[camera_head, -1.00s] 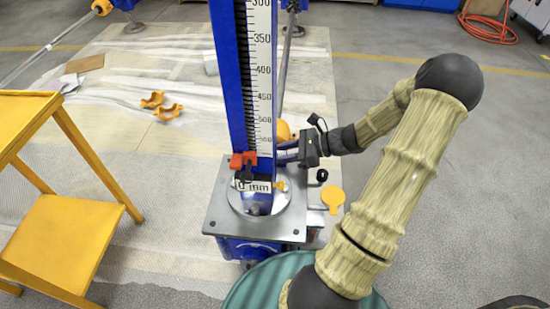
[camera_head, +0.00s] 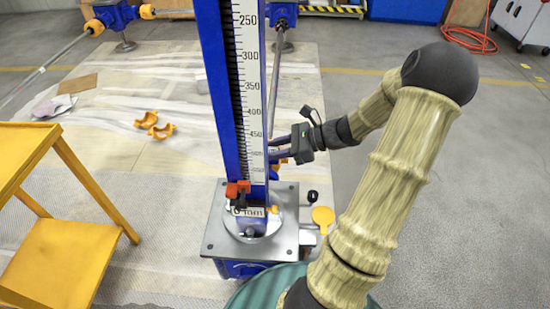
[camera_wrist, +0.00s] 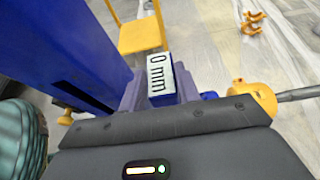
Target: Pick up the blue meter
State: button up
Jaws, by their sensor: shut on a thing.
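The blue meter (camera_head: 208,60) is a tall upright bar with a white millimetre scale in the head view. Its foot stands over a grey metal plate (camera_head: 215,235), near a "0 mm" label and red clips. My gripper (camera_head: 280,148) reaches in from the right at the scale's lower part and is shut on the blue meter. The fingertips are partly hidden there. In the wrist view my gripper (camera_wrist: 160,92) has the "0 mm" label (camera_wrist: 160,75) showing between and beyond its fingers, with a large blue surface to the left.
A yellow cart (camera_head: 70,250) stands at the left. A yellow disc (camera_head: 323,216) is beside the plate. Orange clamps (camera_head: 150,124) lie on the floor sheet behind. Another blue jack (camera_head: 117,14) with a rod is at the back left.

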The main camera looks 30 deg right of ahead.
notch_tip(320, 180, up, 6)
jog(key=shift+r+p, duration=0.25)
jog(key=shift+p, duration=0.7)
